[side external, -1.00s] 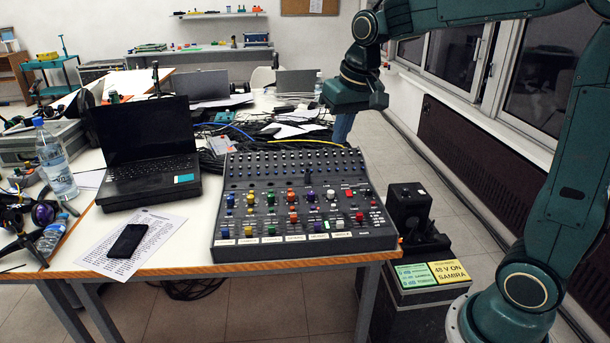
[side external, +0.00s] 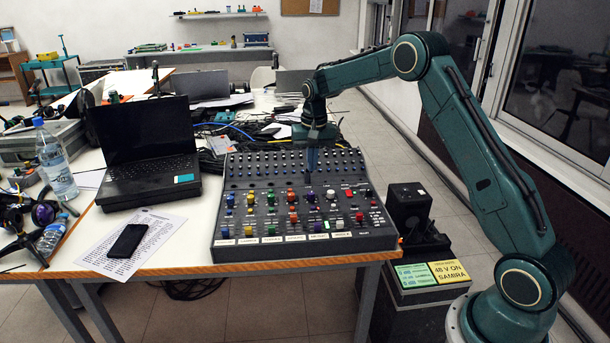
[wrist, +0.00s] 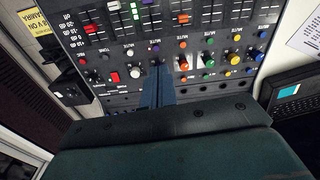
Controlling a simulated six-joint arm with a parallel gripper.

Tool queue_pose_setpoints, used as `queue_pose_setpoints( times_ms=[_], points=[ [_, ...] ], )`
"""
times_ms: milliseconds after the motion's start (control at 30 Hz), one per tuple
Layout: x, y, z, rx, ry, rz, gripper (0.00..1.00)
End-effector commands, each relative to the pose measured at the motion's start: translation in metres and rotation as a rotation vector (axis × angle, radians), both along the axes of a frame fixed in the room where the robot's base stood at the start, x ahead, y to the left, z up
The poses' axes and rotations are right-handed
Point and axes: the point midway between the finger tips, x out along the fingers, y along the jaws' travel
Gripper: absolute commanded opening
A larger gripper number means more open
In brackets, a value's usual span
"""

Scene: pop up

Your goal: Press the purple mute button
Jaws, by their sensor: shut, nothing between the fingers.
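The mixing console (side external: 222,243) lies on the table's front right part. In the wrist view a small purple button (wrist: 155,47) sits on its panel, in a row with the MUTE labels. My gripper (wrist: 157,66) is shut and empty, its narrow fingertips pointing at the panel just below that button in the picture. In the side view my gripper (side external: 312,172) points down over the upper middle of the console, above a purple knob (side external: 311,196). Whether the tips touch the panel cannot be told. My fingers hide part of the panel beneath them.
Coloured knobs, such as an orange one (wrist: 183,65) and a white one (wrist: 134,72), flank my fingertips. Cables (side external: 215,160) lie behind the console.

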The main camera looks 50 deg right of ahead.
Motion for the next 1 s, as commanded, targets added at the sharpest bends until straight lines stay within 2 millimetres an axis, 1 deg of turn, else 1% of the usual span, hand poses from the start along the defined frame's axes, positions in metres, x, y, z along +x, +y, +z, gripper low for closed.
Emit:
queue_pose_setpoints(
  times_ms=[33,100,200,300,400,767,1000],
  points=[
    [0.004,-0.007,-0.015,0.005,0.014,-0.017,0.0],
    [0.009,-0.014,-0.029,0.009,0.025,-0.038,0.0],
    [0.013,-0.021,-0.045,0.014,0.037,-0.061,0.0],
    [0.015,-0.026,-0.056,0.017,0.045,-0.075,0.0],
    [0.016,-0.029,-0.061,0.018,0.05,-0.083,0.0],
    [0.017,-0.029,-0.066,0.018,0.05,-0.084,0.0],
    [0.016,-0.029,-0.08,0.018,0.051,-0.083,0.0]
  ],
)
